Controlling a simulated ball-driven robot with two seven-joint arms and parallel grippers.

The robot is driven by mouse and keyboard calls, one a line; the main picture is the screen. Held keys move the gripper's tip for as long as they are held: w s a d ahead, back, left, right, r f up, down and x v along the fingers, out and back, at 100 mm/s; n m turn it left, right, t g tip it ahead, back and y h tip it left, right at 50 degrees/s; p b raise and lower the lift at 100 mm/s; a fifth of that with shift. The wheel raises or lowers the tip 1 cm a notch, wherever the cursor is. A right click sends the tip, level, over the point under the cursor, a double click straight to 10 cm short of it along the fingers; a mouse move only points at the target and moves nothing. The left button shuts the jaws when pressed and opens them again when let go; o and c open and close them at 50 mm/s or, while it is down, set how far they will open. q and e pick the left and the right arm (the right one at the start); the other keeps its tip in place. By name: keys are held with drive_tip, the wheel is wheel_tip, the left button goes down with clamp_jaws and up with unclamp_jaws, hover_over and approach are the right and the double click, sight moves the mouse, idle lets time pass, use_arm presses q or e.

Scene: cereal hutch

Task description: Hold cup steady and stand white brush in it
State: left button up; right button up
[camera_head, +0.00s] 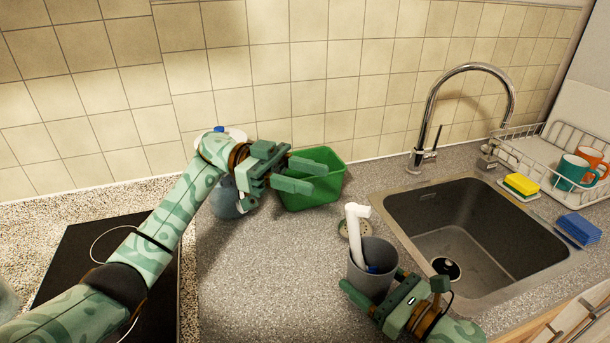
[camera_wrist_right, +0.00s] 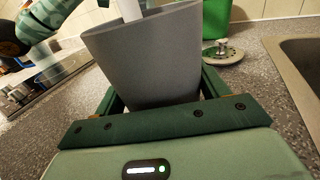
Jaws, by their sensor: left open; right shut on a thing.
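A grey cup (camera_head: 371,272) stands upright on the counter left of the sink, and it fills the middle of the right wrist view (camera_wrist_right: 150,62). My right gripper (camera_head: 372,300) is shut on the cup, with one finger on each side of it in the wrist view. The white brush (camera_head: 356,222) stands in the cup with its upper part above the rim, leaning slightly. Its lower end is hidden inside the cup. My left gripper (camera_head: 306,176) is open and empty, above and in front of the green bin, apart from the brush.
A green bin (camera_head: 325,187) stands by the wall, with a bluish bottle (camera_head: 227,199) partly behind my left arm. A sink (camera_head: 470,225) with a tap (camera_head: 432,118) lies right. A sink strainer (camera_head: 353,229) lies behind the cup. A dish rack (camera_head: 550,160) holds mugs. Counter left of the cup is clear.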

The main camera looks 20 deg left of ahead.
drive_tip(key=o, duration=1.1)
